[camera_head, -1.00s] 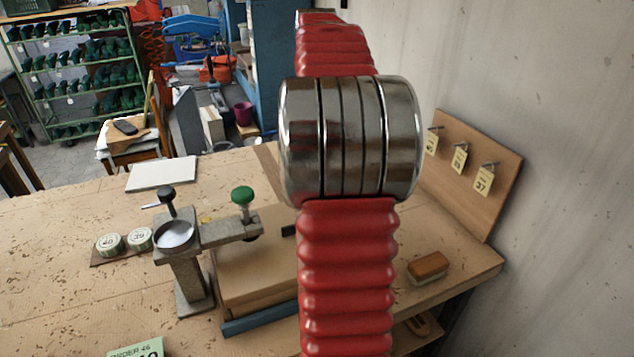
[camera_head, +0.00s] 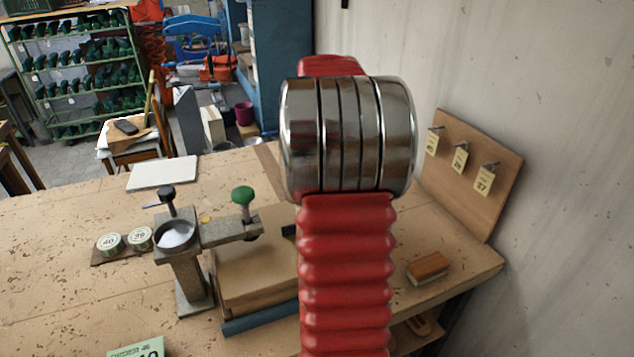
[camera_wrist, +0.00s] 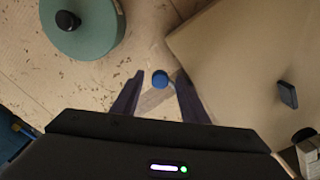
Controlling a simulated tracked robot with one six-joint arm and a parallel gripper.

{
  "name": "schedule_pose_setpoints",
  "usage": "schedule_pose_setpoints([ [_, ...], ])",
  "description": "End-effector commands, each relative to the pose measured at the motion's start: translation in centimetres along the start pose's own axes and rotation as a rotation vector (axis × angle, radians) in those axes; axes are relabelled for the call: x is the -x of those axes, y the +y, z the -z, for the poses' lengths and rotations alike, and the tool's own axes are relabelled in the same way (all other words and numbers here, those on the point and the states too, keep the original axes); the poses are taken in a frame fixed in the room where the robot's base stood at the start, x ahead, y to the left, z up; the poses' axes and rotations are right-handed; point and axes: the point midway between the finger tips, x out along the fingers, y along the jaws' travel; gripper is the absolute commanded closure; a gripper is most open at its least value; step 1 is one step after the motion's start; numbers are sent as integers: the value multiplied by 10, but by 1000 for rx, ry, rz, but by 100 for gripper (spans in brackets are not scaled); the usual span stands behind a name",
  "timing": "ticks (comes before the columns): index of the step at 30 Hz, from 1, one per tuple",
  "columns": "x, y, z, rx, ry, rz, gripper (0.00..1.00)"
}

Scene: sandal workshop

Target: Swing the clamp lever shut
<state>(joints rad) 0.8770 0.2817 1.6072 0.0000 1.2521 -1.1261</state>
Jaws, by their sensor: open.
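In the wrist view my gripper (camera_wrist: 160,92) is open, with its two dark fingers spread. A round blue knob (camera_wrist: 160,79) shows between the fingertips. It may be the end of the clamp lever; the pale shaft near it is hard to make out. I cannot tell whether the fingers touch it or how far below it lies. A beige block (camera_wrist: 235,50) with a small dark blue piece (camera_wrist: 288,95) lies to the right. In the head view my red arm hides the gripper and the blue knob. The wooden block (camera_head: 262,265) there has a blue strip (camera_head: 260,318) along its front.
A metal post stand (camera_head: 190,280) with a green-knobbed arm (camera_head: 242,196) reaches over the block. A teal disc (camera_wrist: 82,25) with a black knob is upper left in the wrist view. Round tins (camera_head: 110,243), a brush (camera_head: 428,267) and a tag board (camera_head: 470,170) are nearby.

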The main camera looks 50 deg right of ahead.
Motion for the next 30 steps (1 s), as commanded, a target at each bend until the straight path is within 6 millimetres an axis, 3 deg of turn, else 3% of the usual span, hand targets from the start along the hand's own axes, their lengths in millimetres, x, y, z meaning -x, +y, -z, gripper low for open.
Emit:
schedule_pose_setpoints([
  [3, 0, 0, 0, 0, 0, 0, 60],
  [20, 0, 0, -1, -1, 0, 0, 100],
  [30, 1, 0, -1, -1, 0, 0, 100],
])
